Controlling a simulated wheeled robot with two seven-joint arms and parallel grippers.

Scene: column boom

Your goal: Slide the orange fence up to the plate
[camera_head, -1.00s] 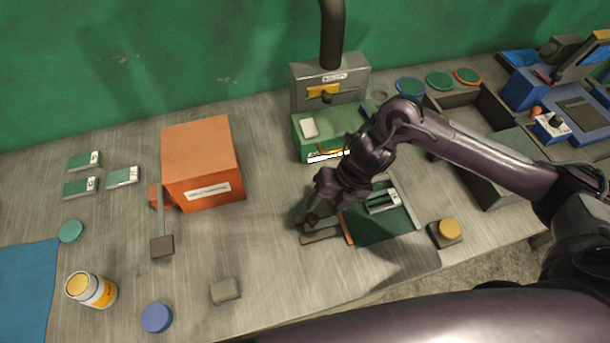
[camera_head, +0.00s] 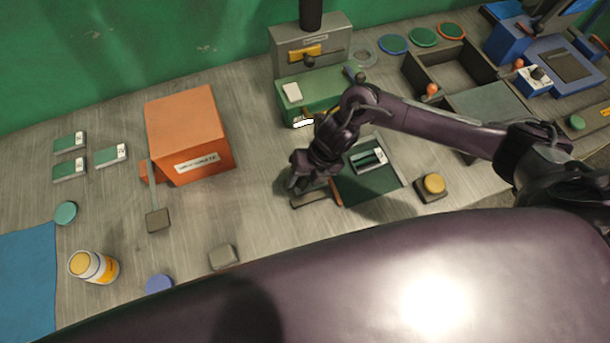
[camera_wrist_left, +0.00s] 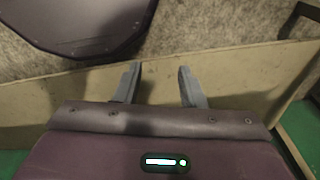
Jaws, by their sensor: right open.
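The orange fence (camera_head: 336,193) shows as a thin strip along the left edge of a dark green bed (camera_head: 372,190). A small green-and-white plate (camera_head: 368,159) lies on that bed, to the right of the fence and apart from it. My right gripper (camera_head: 298,190) is open, pointing down just left of the fence, by a grey bar (camera_head: 311,199). The wrist hides part of the fence, and I cannot tell whether the fingers touch it. My left gripper (camera_wrist_left: 160,88) is open and empty in the left wrist view, with its fingers apart.
An orange box (camera_head: 187,135) and a lever with a grey pad (camera_head: 157,220) stand to the left. A green machine (camera_head: 315,85) is behind the arm. A yellow button (camera_head: 433,184) sits right of the bed. My purple body part covers the lower foreground.

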